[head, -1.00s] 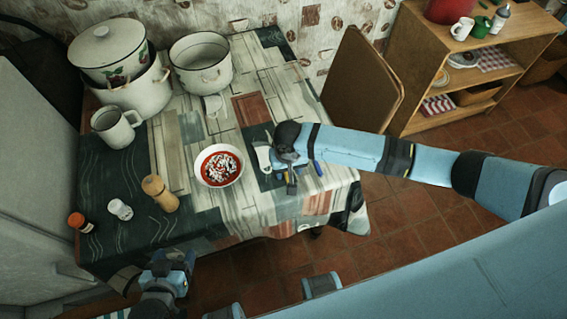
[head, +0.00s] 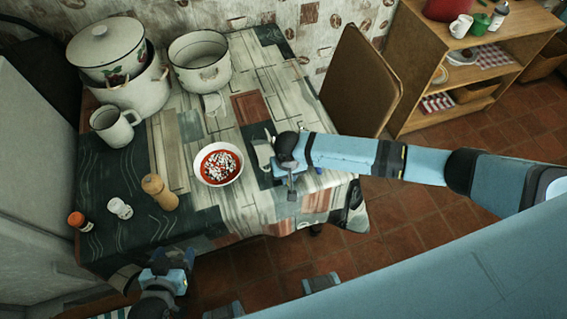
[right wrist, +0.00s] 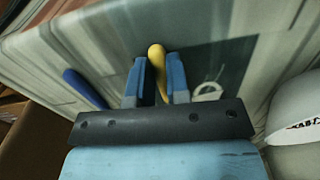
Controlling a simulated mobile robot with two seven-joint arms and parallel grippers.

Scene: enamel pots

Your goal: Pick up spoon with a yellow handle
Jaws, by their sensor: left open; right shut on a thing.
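The spoon's yellow handle (right wrist: 157,58) shows in the right wrist view between the two blue fingers of my right gripper (right wrist: 157,80). The gripper is shut on the handle. The rest of the spoon is hidden. In the head view my right gripper (head: 291,185) is low over the table's right part, to the right of the red-filled bowl. The spoon cannot be made out there. My left gripper (head: 126,278) is open and empty at the table's near left edge.
A blue handle (right wrist: 85,88) and a white utensil (right wrist: 207,92) lie on either side of the right gripper. The bowl (head: 218,164) is close by. Pots (head: 200,62), a mug (head: 113,125) and shakers stand at left.

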